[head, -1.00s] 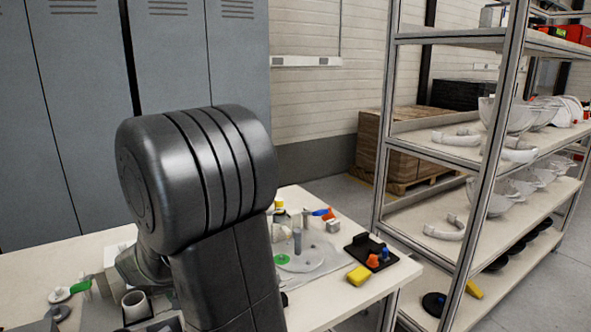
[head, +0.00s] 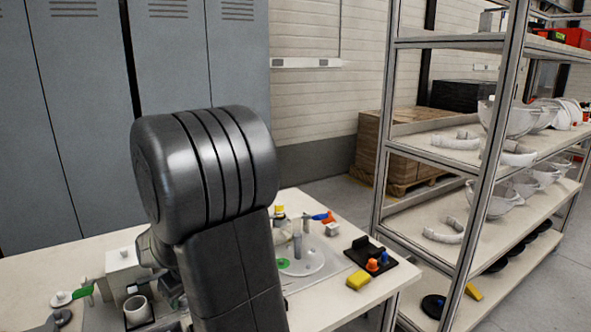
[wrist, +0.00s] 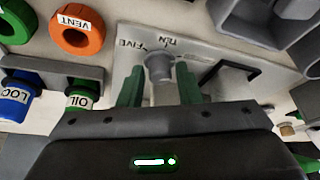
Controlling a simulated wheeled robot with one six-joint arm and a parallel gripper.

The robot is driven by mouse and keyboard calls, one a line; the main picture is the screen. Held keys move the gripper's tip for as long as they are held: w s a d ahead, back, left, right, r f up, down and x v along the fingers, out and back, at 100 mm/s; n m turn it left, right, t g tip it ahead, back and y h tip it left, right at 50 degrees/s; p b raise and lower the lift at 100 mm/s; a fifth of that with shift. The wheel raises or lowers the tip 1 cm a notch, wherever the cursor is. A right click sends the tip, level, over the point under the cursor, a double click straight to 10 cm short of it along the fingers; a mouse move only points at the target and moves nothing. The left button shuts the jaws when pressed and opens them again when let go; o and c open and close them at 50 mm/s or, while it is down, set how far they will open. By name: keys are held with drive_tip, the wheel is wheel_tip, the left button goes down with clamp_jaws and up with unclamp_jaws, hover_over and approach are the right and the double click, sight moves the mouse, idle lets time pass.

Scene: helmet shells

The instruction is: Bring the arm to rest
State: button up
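My arm fills the middle of the head view, its dark elbow raised over the workbench (head: 340,297). My gripper (wrist: 159,72) shows in the wrist view with its two green fingers spread apart. A grey knob (wrist: 159,66) on a pale plate marked FIVE and TEN (wrist: 205,57) appears between and beyond the fingertips. I see no object gripped. In the head view the arm's bulk hides much of the bench and most of the gripper.
The wrist view shows an orange VENT ring (wrist: 77,33), blue LOC and green OIL pieces (wrist: 80,97). A shelf rack (head: 455,245) stands right; lockers (head: 85,120) stand behind.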

drive_tip(key=shift+w+n+g+y+b, duration=0.1)
drive_tip(key=shift+n+g+y+b, duration=0.2)
drive_tip(key=shift+n, duration=0.7)
drive_tip(key=shift+n+g+y+b, duration=0.15)
drive_tip(key=shift+n+g, duration=0.25)
drive_tip(key=shift+n, duration=1.1)
drive_tip(key=shift+d+r, duration=0.1)
drive_tip(key=shift+d, duration=0.05)
